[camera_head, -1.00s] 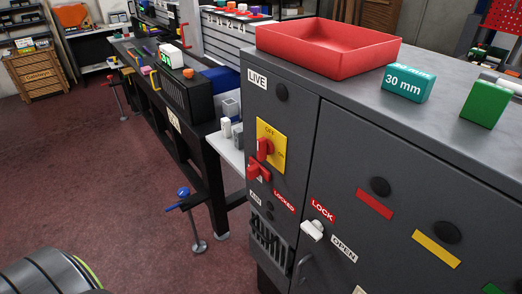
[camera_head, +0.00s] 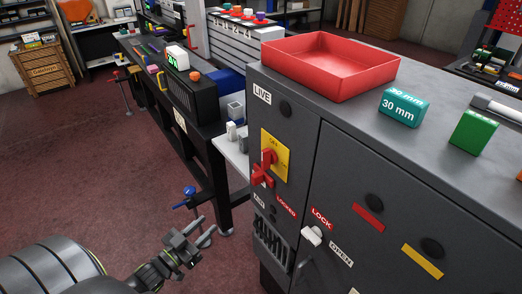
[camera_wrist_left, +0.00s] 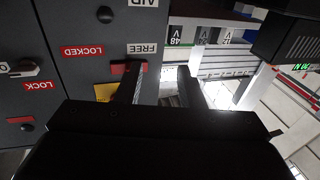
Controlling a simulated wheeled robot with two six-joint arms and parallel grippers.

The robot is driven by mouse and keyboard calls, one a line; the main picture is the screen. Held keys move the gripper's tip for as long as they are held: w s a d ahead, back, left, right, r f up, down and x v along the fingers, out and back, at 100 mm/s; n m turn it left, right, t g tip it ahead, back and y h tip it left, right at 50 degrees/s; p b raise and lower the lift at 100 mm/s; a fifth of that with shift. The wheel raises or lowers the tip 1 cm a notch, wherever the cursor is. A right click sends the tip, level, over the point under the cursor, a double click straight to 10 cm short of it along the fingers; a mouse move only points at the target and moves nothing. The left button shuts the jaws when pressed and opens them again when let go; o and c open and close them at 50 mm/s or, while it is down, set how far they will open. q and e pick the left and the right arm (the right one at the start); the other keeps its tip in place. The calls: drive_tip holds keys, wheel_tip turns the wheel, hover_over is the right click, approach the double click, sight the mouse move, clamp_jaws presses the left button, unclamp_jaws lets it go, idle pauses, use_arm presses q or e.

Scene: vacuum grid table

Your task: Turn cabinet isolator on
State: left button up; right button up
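The isolator is a yellow plate (camera_head: 283,150) with a red handle (camera_head: 269,158) on the narrow face of the grey cabinet (camera_head: 330,140). The plate reads OFF at its top; the handle looks roughly upright. A second red piece (camera_head: 262,176) sits just below it. My left gripper (camera_head: 206,231) is low and left of the cabinet, apart from it, with nothing between its fingers. In the left wrist view its fingers (camera_wrist_left: 161,80) are apart, and one partly covers the yellow plate (camera_wrist_left: 105,92). My right gripper is not in view.
A red tray (camera_head: 330,65), a teal 30 mm block (camera_head: 403,107) and a green block (camera_head: 474,132) stand on the cabinet. A white latch (camera_head: 311,235) juts from its front. A dark workbench (camera_head: 185,120) with a blue-handled clamp (camera_head: 190,197) stands behind. Floor is open at left.

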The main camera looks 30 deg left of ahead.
use_arm(q)
drive_tip(key=s+d+r+m+t+h+p, duration=0.1)
drive_tip(key=d+r+m+t+h, duration=0.3)
drive_tip(key=r, duration=1.1)
drive_tip(key=g+h+p, duration=0.1)
drive_tip(key=h+p, duration=0.1)
drive_tip(key=p, duration=0.4)
approach(262, 158)
drive_tip(key=shift+n, duration=0.4)
drive_tip(key=x, duration=0.8)
drive_tip(key=shift+w+r, duration=0.1)
drive_tip(key=shift+r, duration=0.2)
drive_tip(key=shift+w+d+r+g, duration=0.15)
drive_tip(key=shift+w+d+g, duration=0.15)
drive_tip(key=shift+w, duration=0.25)
drive_tip(key=shift+c, duration=0.4)
drive_tip(key=c, duration=0.5)
drive_tip(key=shift+h, duration=0.3)
